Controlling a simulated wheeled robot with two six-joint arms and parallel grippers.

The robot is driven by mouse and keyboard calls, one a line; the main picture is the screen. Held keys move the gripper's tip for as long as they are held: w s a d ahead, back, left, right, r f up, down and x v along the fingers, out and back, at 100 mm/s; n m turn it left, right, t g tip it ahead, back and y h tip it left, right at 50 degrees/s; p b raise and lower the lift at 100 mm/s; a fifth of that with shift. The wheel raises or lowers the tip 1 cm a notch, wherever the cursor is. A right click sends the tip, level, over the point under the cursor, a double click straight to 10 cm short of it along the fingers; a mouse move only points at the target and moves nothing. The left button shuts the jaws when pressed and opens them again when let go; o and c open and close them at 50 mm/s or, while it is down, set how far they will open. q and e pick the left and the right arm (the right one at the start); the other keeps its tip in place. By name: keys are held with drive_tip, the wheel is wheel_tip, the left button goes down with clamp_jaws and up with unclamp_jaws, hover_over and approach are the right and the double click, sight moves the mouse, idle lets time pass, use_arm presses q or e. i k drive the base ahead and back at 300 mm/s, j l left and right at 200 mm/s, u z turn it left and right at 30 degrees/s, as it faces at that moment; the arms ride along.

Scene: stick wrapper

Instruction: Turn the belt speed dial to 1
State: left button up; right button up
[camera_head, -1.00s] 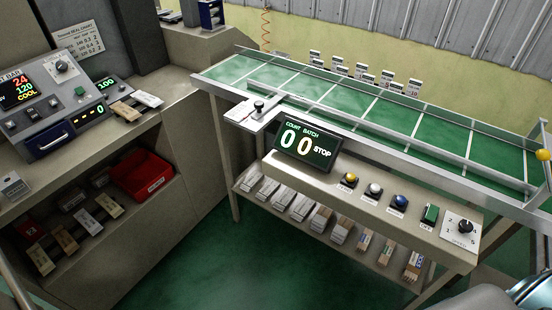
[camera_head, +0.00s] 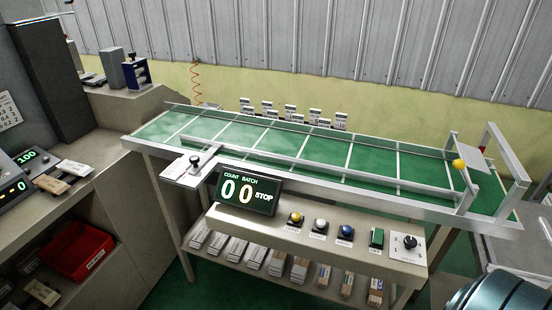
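The belt speed dial (camera_head: 409,242) is a black knob on a white plate at the right end of the conveyor's front control panel. The green conveyor belt (camera_head: 320,150) runs behind the panel. A black display (camera_head: 247,194) reads COUNT BATCH, 0 and 0, STOP. A teal and dark rounded part of my own body shows at the bottom right, apart from the dial. Neither of my grippers shows in this view.
Yellow (camera_head: 295,216), white (camera_head: 320,223) and blue (camera_head: 345,231) buttons and a green switch (camera_head: 377,237) sit left of the dial. Bundled packets (camera_head: 277,261) lie on the shelf below. A red bin (camera_head: 78,249) is at the lower left. A yellow knob (camera_head: 459,164) is on the right frame.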

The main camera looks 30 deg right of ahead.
sight(409, 243)
drive_tip(key=z, duration=2.05)
